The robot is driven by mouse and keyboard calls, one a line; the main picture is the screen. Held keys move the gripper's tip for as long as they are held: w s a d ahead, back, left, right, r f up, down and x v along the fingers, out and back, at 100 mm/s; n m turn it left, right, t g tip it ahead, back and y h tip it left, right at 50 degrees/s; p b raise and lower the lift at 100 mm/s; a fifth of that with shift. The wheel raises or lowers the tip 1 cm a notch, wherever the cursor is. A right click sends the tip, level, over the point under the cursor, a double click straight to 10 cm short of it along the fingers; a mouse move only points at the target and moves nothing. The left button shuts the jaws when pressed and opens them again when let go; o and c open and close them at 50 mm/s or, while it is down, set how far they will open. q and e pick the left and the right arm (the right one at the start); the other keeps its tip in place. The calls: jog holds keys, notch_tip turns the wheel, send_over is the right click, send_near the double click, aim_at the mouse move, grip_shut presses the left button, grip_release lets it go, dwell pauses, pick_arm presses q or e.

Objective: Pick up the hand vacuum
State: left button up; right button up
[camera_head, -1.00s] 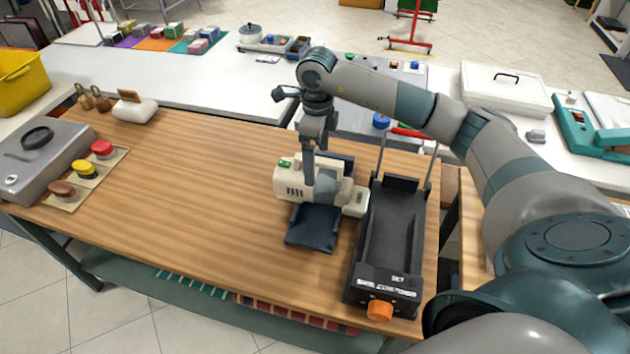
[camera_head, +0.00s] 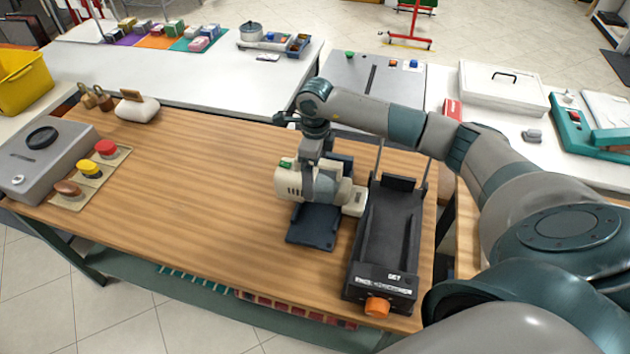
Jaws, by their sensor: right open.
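The hand vacuum (camera_head: 289,181) is a cream body with dark parts and a green button, sitting on a dark stand (camera_head: 313,228) on the wooden table. My right gripper (camera_head: 308,191) is open, pointing down at the vacuum. A finger shows in front of the cream body; the other finger is hidden, so I cannot tell whether they touch it. The gripper and wrist cover part of the vacuum's middle. My left gripper is not in view.
A black tray-like device (camera_head: 388,230) with an orange knob stands close right of the vacuum. A grey box (camera_head: 45,160) and colored buttons (camera_head: 89,169) are at the left. The wooden table (camera_head: 200,190) is clear between.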

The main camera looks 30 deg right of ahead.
jog(key=shift+c, duration=0.6)
jog(key=shift+w+r, duration=0.1)
jog(key=c, duration=1.8)
jog(key=shift+r+b, duration=0.4)
jog(key=shift+r, duration=0.05)
notch_tip(320, 180, up, 3)
jog(key=shift+r+b, duration=0.1)
jog(key=shift+b, duration=0.95)
jog(key=s+d+r+b, duration=0.1)
jog(key=s+r, duration=0.1)
jog(key=s, duration=0.1)
jog(key=s+d+r+b, duration=0.1)
jog(key=s+d+r, duration=0.1)
jog(key=s, duration=0.2)
jog(key=s+d+r+b, duration=0.1)
jog(key=s+r+b, duration=0.1)
jog(key=s+r, duration=0.1)
jog(key=shift+s+d, duration=0.15)
jog(key=shift+s, duration=0.3)
